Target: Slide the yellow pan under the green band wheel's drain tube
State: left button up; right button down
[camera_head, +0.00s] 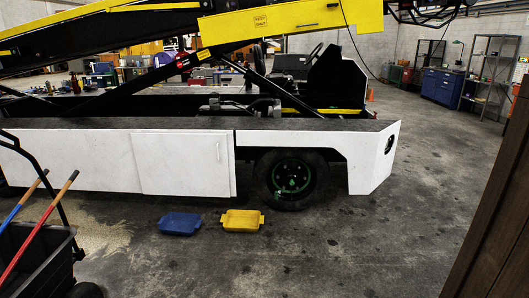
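A yellow pan (241,226) lies on the concrete floor in the head view, in front of the white belt loader (188,162). It is left of the loader's wheel with a green band (292,178) and nearer to me. I cannot make out a drain tube clearly. A blue pan (180,229) lies just left of the yellow one, with a small gap between them. Neither of my grippers is in view.
A dark cart (30,262) with red and blue long-handled tools stands at the lower left. Pale granules (95,236) are spread beside it. A dark brown upright panel (500,225) fills the right edge. The floor between is largely clear. Shelves and blue cabinets stand far behind.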

aim_at(234, 220)
jog(key=i, duration=1.65)
jog(key=i+l+u, duration=0.15)
jog(key=i, duration=0.7)
jog(key=i+l+u, duration=0.1)
jog(key=i, duration=0.7)
